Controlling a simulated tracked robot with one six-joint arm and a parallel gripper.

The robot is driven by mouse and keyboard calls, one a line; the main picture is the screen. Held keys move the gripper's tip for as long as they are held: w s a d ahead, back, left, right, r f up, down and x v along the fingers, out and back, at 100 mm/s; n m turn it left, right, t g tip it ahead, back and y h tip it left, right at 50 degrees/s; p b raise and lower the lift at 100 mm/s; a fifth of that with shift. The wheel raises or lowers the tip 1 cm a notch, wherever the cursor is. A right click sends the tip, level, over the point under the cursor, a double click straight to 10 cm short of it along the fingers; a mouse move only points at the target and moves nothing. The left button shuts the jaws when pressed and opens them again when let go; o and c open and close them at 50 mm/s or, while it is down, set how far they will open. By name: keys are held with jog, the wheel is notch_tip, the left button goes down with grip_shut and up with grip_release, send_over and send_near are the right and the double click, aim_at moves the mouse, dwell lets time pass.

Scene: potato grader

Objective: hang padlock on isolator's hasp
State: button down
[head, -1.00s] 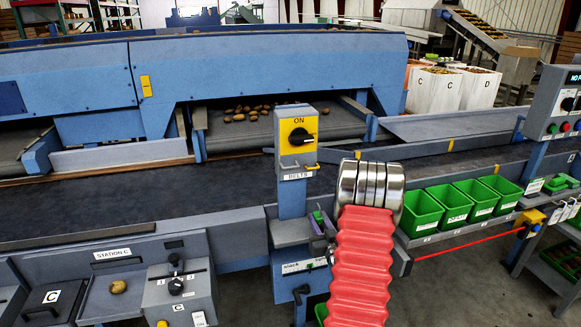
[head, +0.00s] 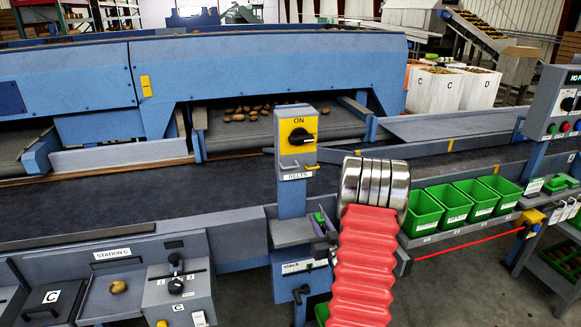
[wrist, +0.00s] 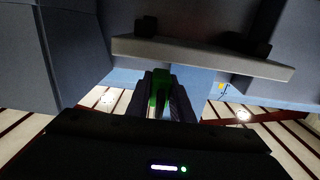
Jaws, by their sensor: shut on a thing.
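The isolator (head: 297,137) is a grey box with a yellow plate, its black knob at ON, on a blue post above a "BELTS" label. A small yellow tab, perhaps the hasp (head: 310,167), shows at its lower right edge. A green padlock (head: 320,217) shows small beside the grey shelf on the post, below the isolator. In the wrist view the green padlock (wrist: 160,88) is between the dark fingers of my gripper (wrist: 160,96), which is shut on it. The shackle's shape cannot be made out. My red and silver arm hides part of the gripper in the head view.
The grey shelf (head: 286,234) juts from the post close to my gripper. Several green bins (head: 420,211) stand to the right, above a red cord (head: 468,243). A dark conveyor belt (head: 130,205) runs behind the post. A station panel (head: 180,290) is at lower left.

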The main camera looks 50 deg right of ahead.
aim_at(324, 232)
jog(key=shift+v, duration=3.7)
jog(key=shift+w+a+r, duration=0.1)
